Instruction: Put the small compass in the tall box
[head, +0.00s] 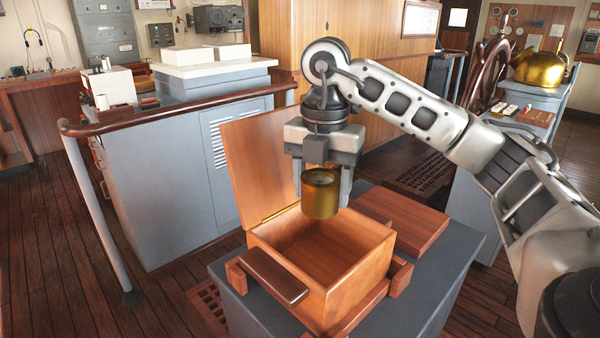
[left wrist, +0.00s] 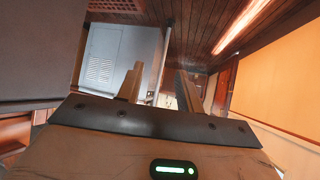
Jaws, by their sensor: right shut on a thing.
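The small compass (head: 320,194) is a brass cylinder with a dark round face. My right gripper (head: 322,185) is shut on it and holds it upright above the tall box. The tall box (head: 345,290) is wooden, with its hinged lid (head: 250,165) standing open at the back left. The compass is over the box opening, near its back edge in the picture; the box interior that shows is empty. My left gripper (left wrist: 160,92) shows only in the left wrist view, with its two fingers apart and nothing between them.
The box stands on a grey-topped stand (head: 445,265) with wooden corner blocks. A flat wooden box (head: 402,218) lies behind it to the right. A railing (head: 180,113) and grey cabinet (head: 170,185) stand to the left. A ship's wheel (head: 488,72) and brass binnacle (head: 540,68) stand at back right.

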